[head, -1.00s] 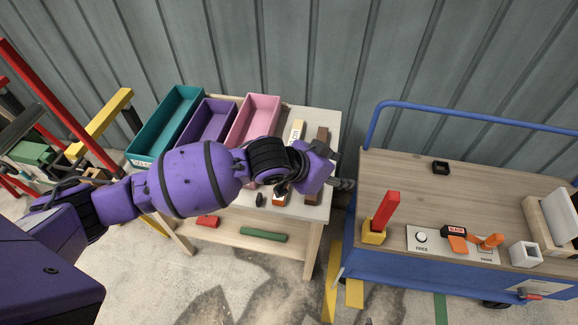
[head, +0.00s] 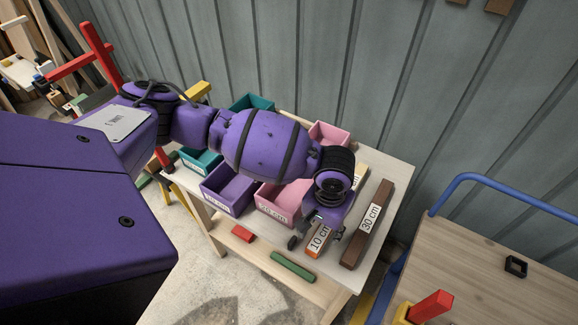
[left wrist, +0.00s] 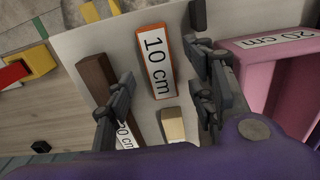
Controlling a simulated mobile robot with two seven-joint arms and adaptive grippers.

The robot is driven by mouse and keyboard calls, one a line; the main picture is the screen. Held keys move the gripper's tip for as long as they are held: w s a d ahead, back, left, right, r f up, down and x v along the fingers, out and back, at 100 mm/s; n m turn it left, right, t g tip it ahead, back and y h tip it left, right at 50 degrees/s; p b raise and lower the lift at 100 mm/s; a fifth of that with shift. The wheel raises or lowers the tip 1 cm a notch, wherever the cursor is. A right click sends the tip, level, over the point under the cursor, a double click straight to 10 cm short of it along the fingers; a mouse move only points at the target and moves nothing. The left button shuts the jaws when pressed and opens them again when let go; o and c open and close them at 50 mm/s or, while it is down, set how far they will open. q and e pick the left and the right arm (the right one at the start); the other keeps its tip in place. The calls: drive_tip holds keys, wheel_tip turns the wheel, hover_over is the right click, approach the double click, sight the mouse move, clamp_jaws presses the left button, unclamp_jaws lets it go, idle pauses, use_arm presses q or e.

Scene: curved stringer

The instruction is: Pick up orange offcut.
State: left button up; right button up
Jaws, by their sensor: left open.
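The orange offcut (head: 318,241) is a short block with a white "10 cm" label on top, lying near the front of the pale table (head: 336,278). In the left wrist view the offcut (left wrist: 157,62) lies between the two fingers, with a gap on both sides. My left gripper (head: 316,232) is open above it and hides its back end in the head view. The open fingers also show in the left wrist view (left wrist: 163,75). My right gripper is in neither view.
A long brown "30 cm" block (head: 368,222) lies close to the right of the offcut. A cream block (left wrist: 173,124) lies nearby. Pink (head: 284,202), purple (head: 229,190) and teal (head: 201,162) bins stand left. A blue-railed cart (head: 482,262) stands at right.

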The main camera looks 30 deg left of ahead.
sight(321, 236)
use_arm(q)
drive_tip(key=shift+f, duration=1.6)
drive_tip(key=c, duration=1.3)
drive_tip(key=shift+o, duration=0.2)
drive_tip(key=shift+r, duration=0.15)
